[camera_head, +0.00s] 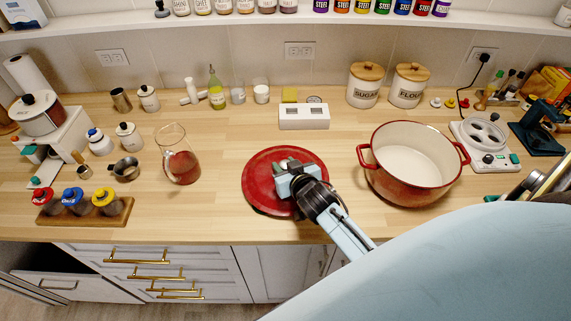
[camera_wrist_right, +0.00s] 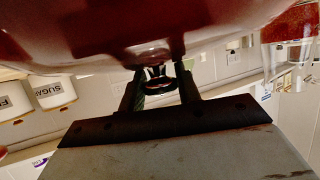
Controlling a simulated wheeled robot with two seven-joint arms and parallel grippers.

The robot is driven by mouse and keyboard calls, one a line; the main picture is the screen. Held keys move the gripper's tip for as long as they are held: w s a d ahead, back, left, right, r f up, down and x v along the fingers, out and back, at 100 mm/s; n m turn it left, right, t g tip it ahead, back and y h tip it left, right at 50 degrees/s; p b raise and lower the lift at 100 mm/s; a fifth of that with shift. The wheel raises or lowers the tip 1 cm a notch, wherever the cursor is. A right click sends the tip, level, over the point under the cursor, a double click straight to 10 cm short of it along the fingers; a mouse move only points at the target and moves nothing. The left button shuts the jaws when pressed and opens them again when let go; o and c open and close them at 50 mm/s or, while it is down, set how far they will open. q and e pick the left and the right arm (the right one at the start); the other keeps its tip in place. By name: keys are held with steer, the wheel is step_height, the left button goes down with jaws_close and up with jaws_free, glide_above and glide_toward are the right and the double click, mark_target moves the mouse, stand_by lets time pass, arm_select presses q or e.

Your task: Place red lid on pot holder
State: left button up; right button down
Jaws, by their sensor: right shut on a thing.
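The round red lid (camera_head: 260,188) is in the middle of the counter area in the head view, left of the red pot. My right gripper (camera_head: 291,168) is over the lid and shut on its knob. In the right wrist view the lid (camera_wrist_right: 80,35) fills the top, and the fingers (camera_wrist_right: 158,88) close around the dark knob. I cannot tell whether the lid touches the surface beneath it. No pot holder can be made out; the area under the lid is hidden. My left gripper is not in view.
The open red pot (camera_head: 412,180) stands close to my right arm. A glass pitcher (camera_head: 178,160) stands left of the lid, and a white block with slots (camera_head: 304,117) behind it. A wooden rack with jars (camera_head: 118,215) is at front left. Counter between pitcher and lid is clear.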

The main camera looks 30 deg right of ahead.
steer(key=shift+w, duration=0.1)
steer(key=c, duration=1)
jaws_free()
steer(key=shift+f, duration=0.1)
steer(key=v, duration=1.2)
